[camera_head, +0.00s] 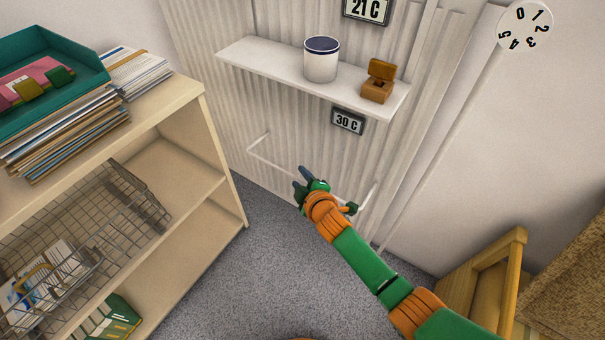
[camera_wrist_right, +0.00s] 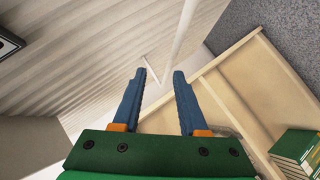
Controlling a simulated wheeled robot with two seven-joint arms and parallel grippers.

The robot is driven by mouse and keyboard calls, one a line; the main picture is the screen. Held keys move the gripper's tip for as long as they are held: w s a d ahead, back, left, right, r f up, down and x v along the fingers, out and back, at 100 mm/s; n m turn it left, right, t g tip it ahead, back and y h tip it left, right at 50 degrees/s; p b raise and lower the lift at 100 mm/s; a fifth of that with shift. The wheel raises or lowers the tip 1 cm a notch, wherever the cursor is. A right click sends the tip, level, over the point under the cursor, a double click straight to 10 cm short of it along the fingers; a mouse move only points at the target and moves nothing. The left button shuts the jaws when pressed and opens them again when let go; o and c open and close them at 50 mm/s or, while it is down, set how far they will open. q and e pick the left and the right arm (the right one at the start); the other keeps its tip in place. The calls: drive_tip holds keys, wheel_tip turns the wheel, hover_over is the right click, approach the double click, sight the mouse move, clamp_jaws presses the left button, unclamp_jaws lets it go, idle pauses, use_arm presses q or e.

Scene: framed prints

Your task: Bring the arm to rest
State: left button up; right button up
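My right arm, green and orange, reaches in from the lower right in the head view. Its gripper (camera_head: 301,183) is in front of the ribbed white panel, below the white shelf and near a thin white rail (camera_head: 262,152). In the right wrist view the gripper (camera_wrist_right: 158,78) has two blue fingers spread apart with nothing between them. The white rail (camera_wrist_right: 183,40) shows beyond the fingertips in that view. My left gripper is in neither view.
A white shelf (camera_head: 268,64) holds a white mug-like pot (camera_head: 321,65) and a small open wooden box (camera_head: 377,86). A wooden bookcase (camera_head: 187,125) with a wire basket (camera_head: 95,220) stands left. A wooden chair-like piece (camera_head: 487,275) is at lower right. Grey carpet (camera_head: 235,285) is clear between.

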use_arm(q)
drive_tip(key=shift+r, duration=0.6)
use_arm(e)
drive_tip(key=shift+v, duration=1.1)
drive_tip(key=shift+f, duration=0.1)
